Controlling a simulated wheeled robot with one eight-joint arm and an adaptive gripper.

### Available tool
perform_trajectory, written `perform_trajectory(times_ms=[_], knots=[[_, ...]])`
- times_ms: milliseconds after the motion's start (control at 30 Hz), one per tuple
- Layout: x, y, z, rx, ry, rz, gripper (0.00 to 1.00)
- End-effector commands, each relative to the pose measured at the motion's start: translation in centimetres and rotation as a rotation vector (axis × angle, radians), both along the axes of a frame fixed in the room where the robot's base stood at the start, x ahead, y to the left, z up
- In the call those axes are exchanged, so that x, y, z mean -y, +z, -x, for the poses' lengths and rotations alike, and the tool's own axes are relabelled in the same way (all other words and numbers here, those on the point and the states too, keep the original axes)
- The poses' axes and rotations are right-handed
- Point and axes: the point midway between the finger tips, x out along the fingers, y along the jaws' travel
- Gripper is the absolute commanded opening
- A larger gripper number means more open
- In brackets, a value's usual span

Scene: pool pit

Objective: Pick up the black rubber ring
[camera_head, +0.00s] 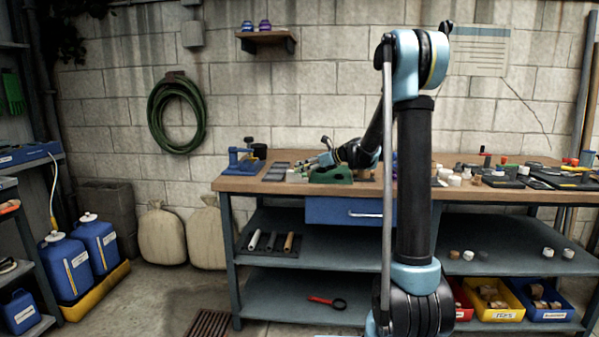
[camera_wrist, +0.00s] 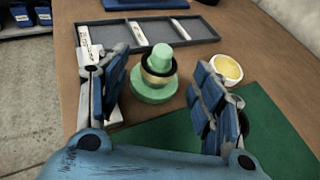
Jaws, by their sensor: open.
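The black rubber ring (camera_wrist: 147,66) sits around a light green stepped post in the wrist view, below its top and above a pale yellow band. The post's round green base (camera_wrist: 150,95) stands on the bench. My gripper (camera_wrist: 160,76) is open, with one blue-padded finger left of the post and one right of it, both apart from the ring. In the head view my gripper (camera_head: 326,157) is over the left part of the workbench; the ring cannot be made out there.
A grey compartment tray (camera_wrist: 100,33) lies behind the post. A white round cup with yellow inside (camera_wrist: 227,69) stands to the right, by a green mat (camera_wrist: 265,120). In the head view a blue vise (camera_head: 240,158) stands at the bench's left end.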

Motion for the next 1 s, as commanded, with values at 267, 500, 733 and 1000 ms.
perform_trajectory(times_ms=[267,500,733,1000], knots=[[-1.9,-0.9,-1.2,-0.001,0.000,0.000,0.60],[-1.8,-0.9,-1.2,-0.001,0.000,0.000,0.39],[-1.8,-0.9,-1.1,-0.001,0.000,0.000,0.25],[-1.8,-0.5,-1.1,-0.001,0.000,0.000,0.22]])
